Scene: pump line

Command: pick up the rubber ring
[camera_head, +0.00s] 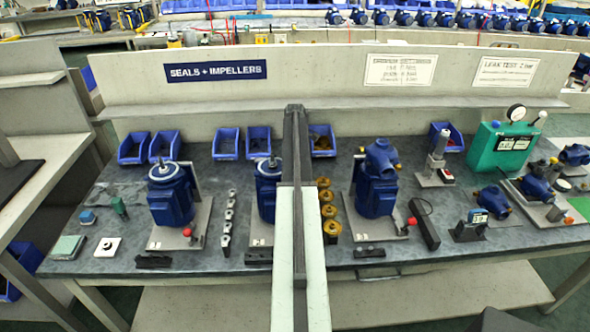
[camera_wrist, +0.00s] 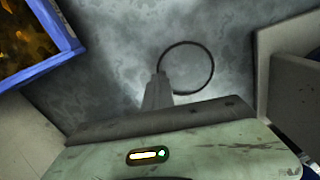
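The rubber ring (camera_wrist: 213,68) is a thin dark loop in the wrist view, seen over the mottled grey bench top. My gripper (camera_wrist: 160,76) shows as narrow grey fingers pointing at the ring. Their tip overlaps the ring's left edge. I cannot tell whether they grip the ring or only lie in front of it, nor whether there is a gap between them. In the head view my arm covers the middle of the bench, and neither the ring nor my gripper can be made out.
A blue bin (camera_wrist: 72,50) with brass-coloured parts is at upper left in the wrist view. A grey block-like part (camera_wrist: 290,95) stands at right. In the head view, blue pumps (camera_head: 171,196) (camera_head: 376,190) stand either side of my arm, with brass impellers (camera_head: 328,211) close on its right.

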